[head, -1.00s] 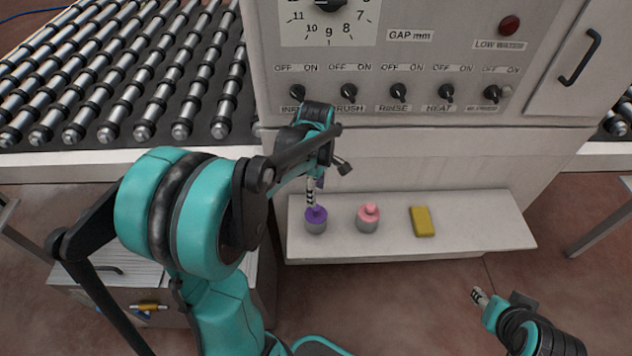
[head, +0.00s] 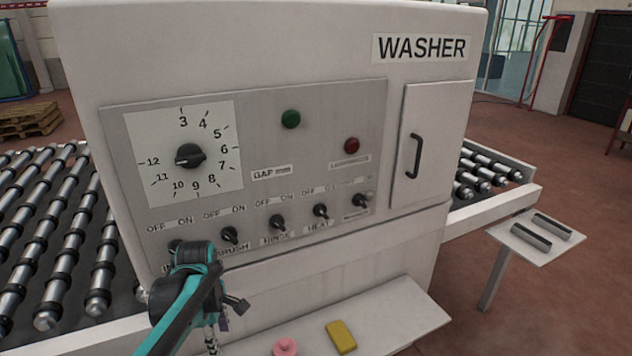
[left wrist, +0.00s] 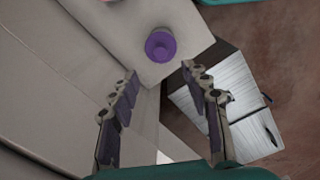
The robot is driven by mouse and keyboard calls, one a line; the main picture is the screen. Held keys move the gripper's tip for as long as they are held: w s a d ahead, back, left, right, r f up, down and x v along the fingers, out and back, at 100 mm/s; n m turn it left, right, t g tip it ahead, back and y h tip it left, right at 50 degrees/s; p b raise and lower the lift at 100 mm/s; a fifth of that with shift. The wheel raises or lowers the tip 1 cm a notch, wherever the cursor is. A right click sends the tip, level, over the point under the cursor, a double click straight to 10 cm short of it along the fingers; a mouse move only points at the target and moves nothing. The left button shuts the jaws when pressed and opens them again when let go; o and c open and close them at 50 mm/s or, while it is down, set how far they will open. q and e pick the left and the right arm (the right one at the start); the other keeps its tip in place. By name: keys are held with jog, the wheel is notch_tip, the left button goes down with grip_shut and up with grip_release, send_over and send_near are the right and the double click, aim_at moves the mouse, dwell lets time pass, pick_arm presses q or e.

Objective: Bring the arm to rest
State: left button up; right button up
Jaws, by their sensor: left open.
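My left arm comes in from the bottom of the head view, and its teal wrist stands in front of the lower left of the washer panel. My left gripper (head: 212,343) points down toward the shelf, cut by the frame's bottom edge. In the left wrist view its fingers (left wrist: 159,82) are spread with nothing between them. A purple-capped bottle (left wrist: 161,45) stands on the shelf beyond the fingertips, apart from them. My right gripper is out of view.
The washer (head: 270,55) has a dial (head: 190,155) and a row of switches; my wrist partly hides the leftmost. The shelf (head: 400,318) holds a pink-topped bottle (head: 286,346) and a yellow sponge (head: 340,337). A cabinet (left wrist: 245,140) stands beside the shelf.

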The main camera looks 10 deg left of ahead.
pick_arm(q)
jog(key=s+d+r+m+t, duration=0.2)
jog(key=s+d+m+t, duration=0.4)
jog(key=m, duration=1.2)
jog(key=s+d, duration=0.4)
jog(key=shift+s+m+t, duration=0.35)
jog(key=shift+m+t, duration=0.05)
